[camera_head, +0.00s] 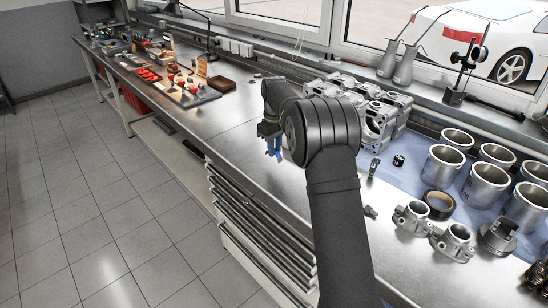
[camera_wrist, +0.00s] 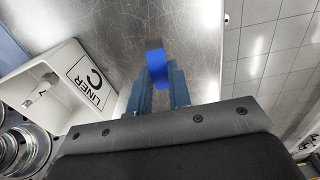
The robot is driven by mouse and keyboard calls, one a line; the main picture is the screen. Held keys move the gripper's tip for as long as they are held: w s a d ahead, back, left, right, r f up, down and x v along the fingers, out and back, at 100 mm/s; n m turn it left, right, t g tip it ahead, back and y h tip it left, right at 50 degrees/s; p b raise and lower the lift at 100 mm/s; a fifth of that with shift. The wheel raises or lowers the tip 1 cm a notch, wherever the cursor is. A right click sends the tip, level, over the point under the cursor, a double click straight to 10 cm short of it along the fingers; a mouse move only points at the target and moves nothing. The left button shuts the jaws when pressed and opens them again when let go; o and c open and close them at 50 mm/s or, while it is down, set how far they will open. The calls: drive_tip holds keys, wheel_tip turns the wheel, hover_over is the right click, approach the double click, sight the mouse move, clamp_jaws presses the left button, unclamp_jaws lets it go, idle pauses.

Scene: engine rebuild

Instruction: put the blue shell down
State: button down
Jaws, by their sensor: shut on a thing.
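The blue shell (camera_wrist: 155,55) is a small, bright blue curved piece between the fingertips of my gripper (camera_wrist: 160,76) in the wrist view. The jaws are shut on it, and bare steel bench top shows beyond it. In the head view my gripper (camera_head: 270,131) is over the front part of the workbench, left of my arm. The blue shell (camera_head: 277,153) shows there as a small blue patch below the jaws. I cannot tell how high it is above the bench.
A white bin labelled LINER C (camera_wrist: 62,82) stands left of the jaws in the wrist view, with a small metal part inside. The workbench (camera_head: 206,125) is clear left of my gripper. Engine blocks (camera_head: 380,108) and cylinder liners (camera_head: 484,184) stand to the right.

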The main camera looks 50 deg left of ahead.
drive_tip(key=shift+a+f, duration=0.1)
drive_tip(key=shift+f, duration=2)
drive_tip(key=shift+f, duration=0.2)
drive_tip(key=c, duration=1.3)
unclamp_jaws()
drive_tip(key=shift+r, duration=0.1)
wheel_tip(320, 180, up, 12)
drive_tip(key=shift+r, duration=0.15)
